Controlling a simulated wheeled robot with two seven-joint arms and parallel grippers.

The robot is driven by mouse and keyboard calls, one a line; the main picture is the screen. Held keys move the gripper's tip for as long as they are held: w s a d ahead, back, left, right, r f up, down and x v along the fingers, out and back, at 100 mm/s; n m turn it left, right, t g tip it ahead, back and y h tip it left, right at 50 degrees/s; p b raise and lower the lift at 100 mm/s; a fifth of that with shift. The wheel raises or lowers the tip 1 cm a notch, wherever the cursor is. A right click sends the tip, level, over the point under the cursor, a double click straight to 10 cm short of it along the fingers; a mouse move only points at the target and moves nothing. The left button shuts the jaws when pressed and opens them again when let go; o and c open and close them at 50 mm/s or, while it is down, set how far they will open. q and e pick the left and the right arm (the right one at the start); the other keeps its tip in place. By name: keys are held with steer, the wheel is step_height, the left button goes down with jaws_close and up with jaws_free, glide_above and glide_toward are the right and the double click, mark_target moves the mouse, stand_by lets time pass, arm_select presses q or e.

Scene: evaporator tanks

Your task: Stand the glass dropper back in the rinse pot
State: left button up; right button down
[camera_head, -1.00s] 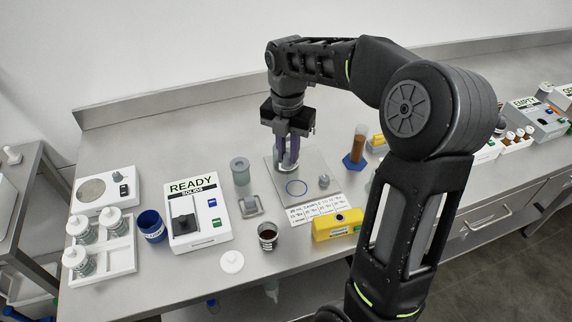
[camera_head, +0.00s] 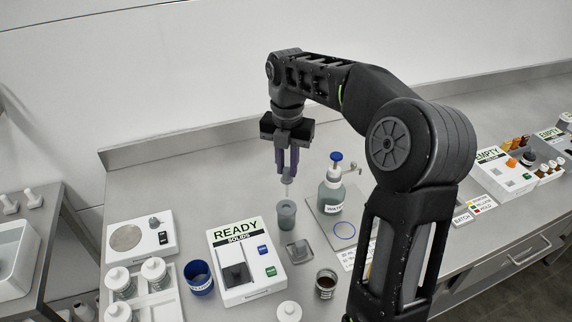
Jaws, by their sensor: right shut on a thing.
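My right gripper (camera_head: 287,168) points down over the bench, its purple fingers shut on the glass dropper (camera_head: 287,181). The dropper hangs upright, directly above the rinse pot (camera_head: 286,217), a grey-green cylinder. Its lower end is close to the pot's mouth; I cannot tell whether it is inside the rim. A wash bottle (camera_head: 331,194) with a blue cap stands to the right of the pot, on a grey plate (camera_head: 325,222). My left gripper is not in view.
A READY solids box (camera_head: 240,283) stands left of the pot, with a blue cup (camera_head: 200,279) and a white rack of jars (camera_head: 168,298) further left. A small grey dish (camera_head: 299,251) and a dark-filled cup (camera_head: 326,284) are in front. The bench behind the pot is clear.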

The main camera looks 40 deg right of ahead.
mark_target(287, 196)
steer(key=shift+w, duration=0.1)
steer(key=shift+f+b, duration=2.75)
steer(key=shift+f, duration=2.1)
steer(key=c, duration=1.2)
jaws_free()
steer(key=shift+c, duration=0.2)
steer(key=shift+r, duration=0.1)
